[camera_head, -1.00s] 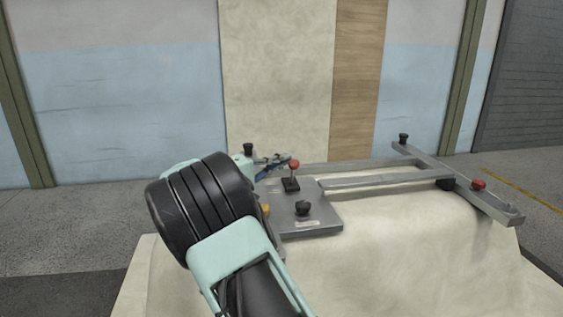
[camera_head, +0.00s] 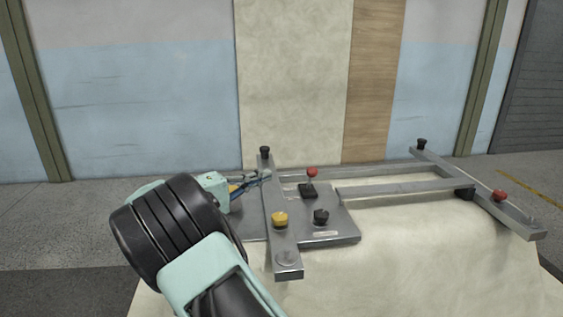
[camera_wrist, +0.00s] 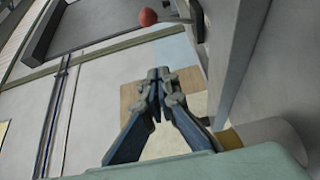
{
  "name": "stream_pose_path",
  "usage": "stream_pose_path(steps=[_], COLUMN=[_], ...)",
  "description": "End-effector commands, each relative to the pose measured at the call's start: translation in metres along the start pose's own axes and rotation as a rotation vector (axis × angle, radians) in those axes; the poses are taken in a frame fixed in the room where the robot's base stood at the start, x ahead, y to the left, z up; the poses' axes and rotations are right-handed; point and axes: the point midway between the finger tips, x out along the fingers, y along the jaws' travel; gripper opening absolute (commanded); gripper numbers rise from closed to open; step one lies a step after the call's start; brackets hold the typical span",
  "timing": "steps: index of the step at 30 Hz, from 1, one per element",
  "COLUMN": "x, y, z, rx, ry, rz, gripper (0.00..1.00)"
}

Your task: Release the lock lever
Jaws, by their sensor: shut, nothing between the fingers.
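A lever with a red ball knob (camera_head: 312,173) stands upright on a small black base (camera_head: 308,190) on the grey metal plate (camera_head: 340,231). I cannot tell which part is the lock lever. My gripper (camera_head: 266,176) is left of the red-knobbed lever, apart from it, its tips by the near crossbar (camera_head: 289,257). In the wrist view my fingers (camera_wrist: 160,74) are together with nothing between them. A red ball knob (camera_wrist: 148,17) shows at the top of that view, beyond the fingertips.
A yellow knob (camera_head: 280,219) sits on the crossbar and a black knob (camera_head: 321,216) on the plate. Rails run right to a far crossbar (camera_head: 455,178) with a red knob (camera_head: 499,195). The fixture rests on a pale shell (camera_head: 400,265). A black knob (camera_head: 264,152) tops the near crossbar.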

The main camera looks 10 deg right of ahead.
Motion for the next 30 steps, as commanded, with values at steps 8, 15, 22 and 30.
stream_pose_path(steps=[8, 15, 22, 30], x=[-0.059, -0.079, -0.081, -0.067], y=[-0.017, -0.024, -0.025, -0.016], z=[-0.006, -0.008, -0.008, 0.001], rx=[0.0, 0.001, 0.001, -0.016], ry=[0.003, 0.001, 0.001, -0.027], rz=[0.0, 0.0, 0.0, 0.011], gripper=[0.0, 0.0, 0.0, 0.0])
